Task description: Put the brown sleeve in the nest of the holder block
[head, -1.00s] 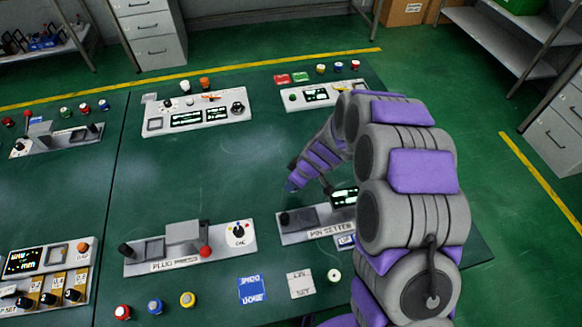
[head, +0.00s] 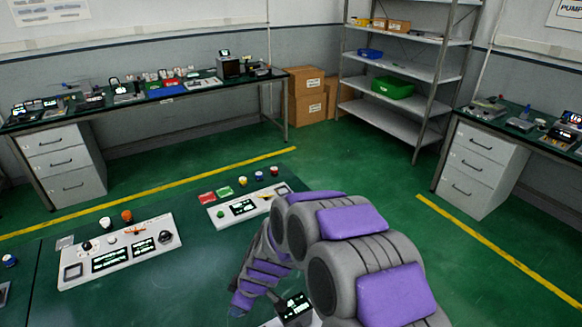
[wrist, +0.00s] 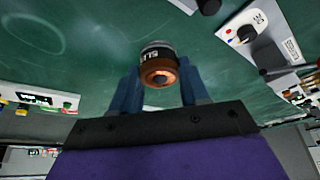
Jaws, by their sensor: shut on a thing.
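My gripper (wrist: 160,82) shows in the wrist view with its two blue fingers on either side of a brown sleeve (wrist: 160,72). The sleeve has a copper-brown ring end facing the camera and a dark, lettered band behind it. It is held clear of the green bench top, which shows beyond it. In the head view my arm reaches down at the lower middle; the fingers and the sleeve cannot be made out there. I cannot identify the holder block or its nest in either view now.
In the head view, a white panel with displays and knobs (head: 118,252) and a smaller panel (head: 240,208) stand on the bench, beside red and green pads. A grey shelf rack (head: 410,75), drawers and another bench stand beyond. Green floor lies between.

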